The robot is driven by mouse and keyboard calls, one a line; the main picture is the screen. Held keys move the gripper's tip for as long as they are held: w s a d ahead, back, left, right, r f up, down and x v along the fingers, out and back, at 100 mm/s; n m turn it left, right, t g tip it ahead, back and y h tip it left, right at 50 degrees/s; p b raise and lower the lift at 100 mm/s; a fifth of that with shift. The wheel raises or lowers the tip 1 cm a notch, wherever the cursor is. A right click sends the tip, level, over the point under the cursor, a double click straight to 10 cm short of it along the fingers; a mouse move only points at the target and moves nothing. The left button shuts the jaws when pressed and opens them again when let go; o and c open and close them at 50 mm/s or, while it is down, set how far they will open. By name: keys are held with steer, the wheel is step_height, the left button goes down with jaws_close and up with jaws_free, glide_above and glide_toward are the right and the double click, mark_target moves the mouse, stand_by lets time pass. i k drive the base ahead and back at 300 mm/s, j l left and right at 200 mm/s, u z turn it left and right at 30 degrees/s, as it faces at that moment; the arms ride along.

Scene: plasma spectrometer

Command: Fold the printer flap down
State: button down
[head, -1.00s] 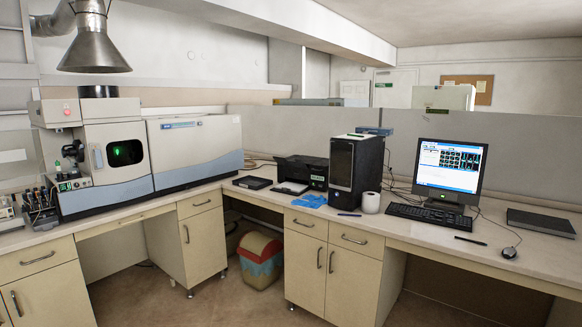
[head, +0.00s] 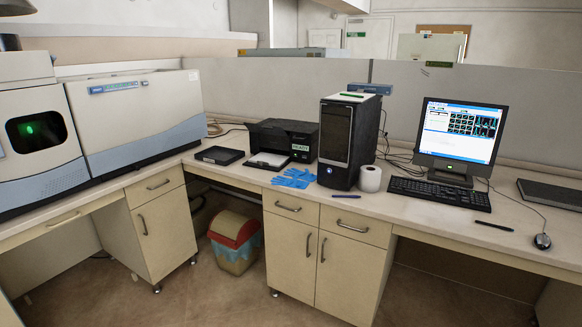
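The black printer (head: 283,141) stands on the bench in the corner, left of the black computer tower. Its flap (head: 268,160) appears to be the low front part sticking out toward the bench edge, with white paper on it. The flap's exact angle is too small to tell. A label reading "READY" shows on the printer's front right. My gripper is not in view.
Blue gloves (head: 294,178) lie in front of the printer and a flat black box (head: 219,155) lies left of it. The computer tower (head: 349,142) stands close on the right. A waste bin (head: 234,241) stands below the bench; open floor lies in front.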

mark_target(278, 131)
steer(key=i+j, duration=0.6)
steer(key=i, duration=0.25)
steer(key=i+j+z, duration=0.15)
steer(key=i+j, duration=0.45)
steer(key=i, duration=0.3)
steer(key=i+j, duration=0.7)
steer(key=i+z, duration=0.05)
steer(key=i, duration=0.05)
